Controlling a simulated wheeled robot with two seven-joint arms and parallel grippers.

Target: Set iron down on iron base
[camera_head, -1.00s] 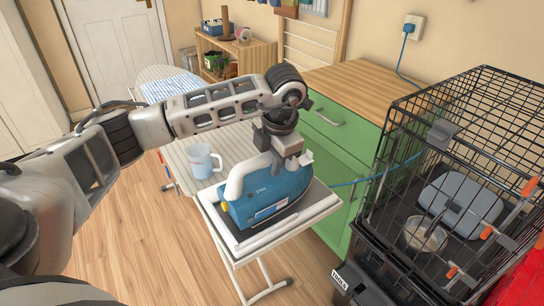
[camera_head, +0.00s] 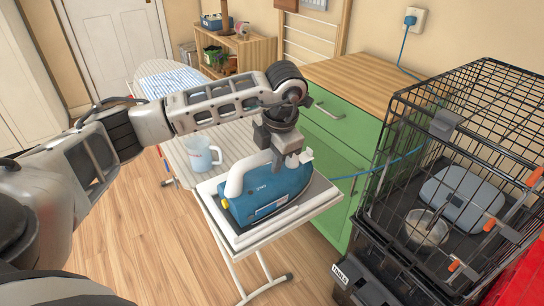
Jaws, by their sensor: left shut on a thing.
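A blue iron (camera_head: 272,192) with a white handle is over the light iron base (camera_head: 316,203) at the near end of the ironing board (camera_head: 165,75). The iron looks upright and appears to touch the base, but its underside is hard to see. My left gripper (camera_head: 279,160) is above the iron, shut on its handle. The fingers are partly hidden by the handle and the wrist. My right gripper is not in view.
A measuring cup (camera_head: 201,152) stands on the board left of the iron. A black wire cage (camera_head: 470,160) is at the right, and a green cabinet (camera_head: 345,135) stands behind the base. A blue cord (camera_head: 385,166) runs behind the iron to the right.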

